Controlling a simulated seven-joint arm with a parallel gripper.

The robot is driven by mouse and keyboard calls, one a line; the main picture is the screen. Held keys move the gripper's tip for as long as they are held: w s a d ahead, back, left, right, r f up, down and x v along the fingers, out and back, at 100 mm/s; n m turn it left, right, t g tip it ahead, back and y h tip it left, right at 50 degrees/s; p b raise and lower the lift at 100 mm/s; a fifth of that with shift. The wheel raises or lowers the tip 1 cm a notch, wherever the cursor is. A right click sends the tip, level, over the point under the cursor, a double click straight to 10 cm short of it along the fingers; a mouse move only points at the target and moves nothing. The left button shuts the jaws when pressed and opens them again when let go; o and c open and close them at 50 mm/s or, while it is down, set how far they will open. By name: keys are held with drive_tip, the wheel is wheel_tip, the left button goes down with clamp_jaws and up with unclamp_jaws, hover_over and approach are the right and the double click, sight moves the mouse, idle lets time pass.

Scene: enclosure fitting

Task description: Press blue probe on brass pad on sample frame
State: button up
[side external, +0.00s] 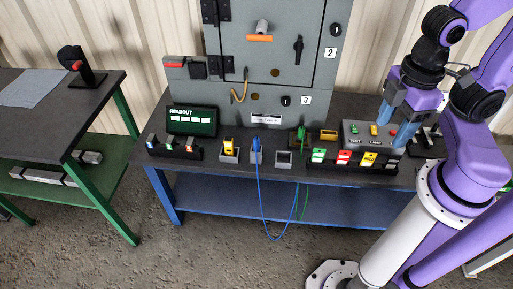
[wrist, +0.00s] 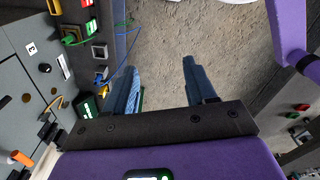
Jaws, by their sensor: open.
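The blue probe (side external: 256,150) stands upright in a small grey holder at the bench's front edge, its blue cable (side external: 263,205) looping below the bench. The blue probe also shows at the left in the wrist view (wrist: 101,76). I cannot tell for certain which part is the sample frame; round brass-coloured spots (side external: 275,72) show on the grey cabinet (side external: 225,105). My gripper (side external: 392,124) is open and empty, at the bench's right end, well to the right of the blue probe. Its two blue fingers stand apart over floor in the wrist view (wrist: 159,68).
A green probe (side external: 301,134) with a green cable stands right of the blue probe. A yellow item in a holder (side external: 229,146), an empty square holder (side external: 283,159), the readout (side external: 191,121) and the button box (side external: 362,134) crowd the bench. A second table (side external: 50,120) stands left.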

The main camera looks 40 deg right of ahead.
drive_tip(key=shift+c, duration=0.6)
